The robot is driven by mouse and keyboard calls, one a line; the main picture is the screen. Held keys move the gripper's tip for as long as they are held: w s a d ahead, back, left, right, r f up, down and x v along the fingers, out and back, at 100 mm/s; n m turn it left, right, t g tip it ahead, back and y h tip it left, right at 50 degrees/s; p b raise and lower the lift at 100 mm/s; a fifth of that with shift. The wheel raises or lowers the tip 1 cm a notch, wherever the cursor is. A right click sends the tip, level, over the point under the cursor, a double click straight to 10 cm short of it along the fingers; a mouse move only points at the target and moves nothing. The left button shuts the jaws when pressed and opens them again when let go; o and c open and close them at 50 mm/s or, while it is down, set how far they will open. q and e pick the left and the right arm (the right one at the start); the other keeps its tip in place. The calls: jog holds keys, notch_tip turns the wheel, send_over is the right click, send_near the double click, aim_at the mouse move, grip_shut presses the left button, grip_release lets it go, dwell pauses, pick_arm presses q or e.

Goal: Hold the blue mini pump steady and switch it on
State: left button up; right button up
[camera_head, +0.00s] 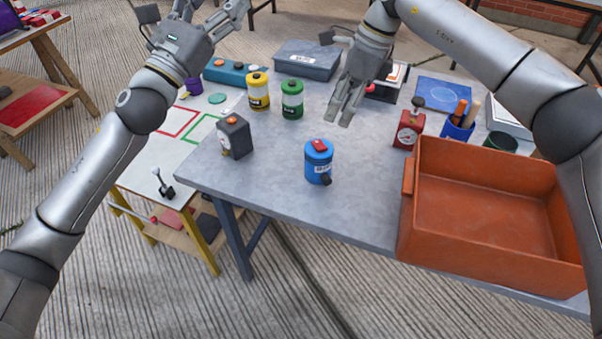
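The blue mini pump (318,166) stands upright on the grey table, left of the orange crate. It has a red switch (319,146) on top, a white label and a dark nozzle low on its front right. My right gripper (343,112) is above and behind the pump, apart from it, with its fingers pointing down, parted and empty. My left gripper (232,18) is at the top, far from the pump, over the table's back left. Its fingers look parted and empty, partly cut by the frame edge.
A black box with an orange knob (234,137) stands left of the pump. Yellow (258,92) and green (292,100) canisters stand behind. A red gauge device (408,128) and a large orange crate (408,220) are at right. The table around the pump is clear.

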pick_arm(q)
jog(key=s+d+r+m+g+h, duration=0.2)
jog(key=s+d+r+m+h, duration=0.3)
jog(key=s+d+r+m, duration=0.15)
jog(key=n+g+y, duration=0.2)
jog(key=n+y, duration=0.3)
jog(key=n, duration=0.1)
send_over(311, 163)
jog(key=a, duration=0.5)
notch_tip(311, 163, down, 28)
jog(key=s+d+f, duration=0.1)
jog(key=f, duration=0.3)
jog(key=s+d+f+n+y, duration=0.1)
jog(key=f, duration=0.3)
jog(key=s+d+f+n+g+y, duration=0.1)
jog(key=f, duration=0.3)
jog(key=shift+s+f, duration=0.15)
jog(key=shift+s, duration=0.1)
jog(key=shift+w+d+f, duration=0.1)
jog(key=shift+f, duration=0.05)
jog(key=x, duration=1)
jog(key=shift+w+d+f, duration=0.1)
jog(key=shift+w+f, duration=0.05)
